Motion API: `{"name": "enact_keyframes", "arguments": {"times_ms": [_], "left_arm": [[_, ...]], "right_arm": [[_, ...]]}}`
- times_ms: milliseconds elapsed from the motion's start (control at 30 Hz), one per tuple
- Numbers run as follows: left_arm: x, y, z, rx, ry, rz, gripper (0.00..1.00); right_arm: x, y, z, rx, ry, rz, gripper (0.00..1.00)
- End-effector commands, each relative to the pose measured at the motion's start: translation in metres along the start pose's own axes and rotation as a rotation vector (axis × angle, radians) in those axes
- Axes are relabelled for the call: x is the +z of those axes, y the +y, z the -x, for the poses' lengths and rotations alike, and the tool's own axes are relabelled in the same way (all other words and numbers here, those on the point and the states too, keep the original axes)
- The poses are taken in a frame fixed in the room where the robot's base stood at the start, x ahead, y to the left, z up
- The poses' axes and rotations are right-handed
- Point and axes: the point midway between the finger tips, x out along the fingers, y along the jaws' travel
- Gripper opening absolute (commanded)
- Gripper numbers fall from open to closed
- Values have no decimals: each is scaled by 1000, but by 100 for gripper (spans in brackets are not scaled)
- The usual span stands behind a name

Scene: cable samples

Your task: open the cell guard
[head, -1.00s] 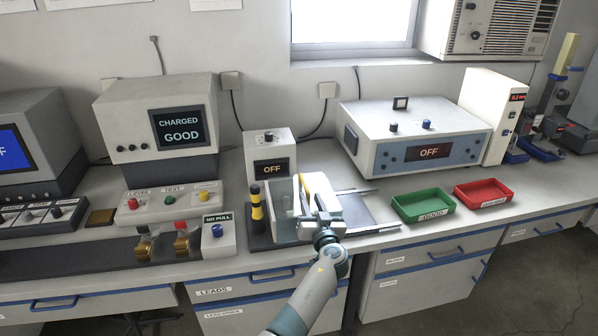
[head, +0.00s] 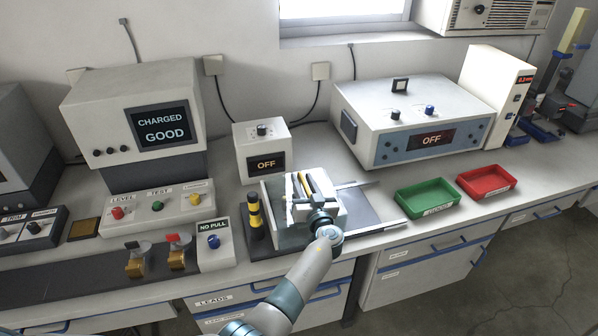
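The cell guard appears to be the pale, boxy cover (head: 282,238) on a dark base plate at the bench's front edge, centre of the head view. A yellow bar (head: 311,183) shows at its top. My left gripper (head: 313,193) is over the top of the guard, with its fingers by the yellow bar. Whether the fingers are closed on the bar cannot be told. The gripper and wrist hide part of the guard's front and right side. My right gripper is not in view.
A yellow-and-black post (head: 255,215) stands close left of the guard. A box reading OFF (head: 263,148) is behind it. A flat dark plate with rails (head: 368,207) extends right, towards a green tray (head: 425,196) and a red tray (head: 487,181). A NO PULL box (head: 214,246) stands left.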

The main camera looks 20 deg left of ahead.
Motion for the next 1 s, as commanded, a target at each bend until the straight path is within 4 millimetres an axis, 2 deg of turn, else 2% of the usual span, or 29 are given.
{"name": "enact_keyframes", "arguments": {"times_ms": [400, 433, 533, 567, 833, 1000], "left_arm": [[0, 1, 2, 0, 0, 0, 29], [0, 1, 2, 0, 0, 0, 27], [0, 1, 2, 0, 0, 0, 3], [0, 0, 2, 0, 0, 0, 0], [1, -1, 1, 0, 0, 0, 0], [2, -5, -4, 0, 1, 2, 0]], "right_arm": [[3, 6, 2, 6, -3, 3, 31], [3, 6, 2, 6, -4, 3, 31], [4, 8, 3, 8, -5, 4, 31], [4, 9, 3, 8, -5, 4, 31], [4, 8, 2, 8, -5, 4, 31], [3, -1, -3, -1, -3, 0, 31]]}}
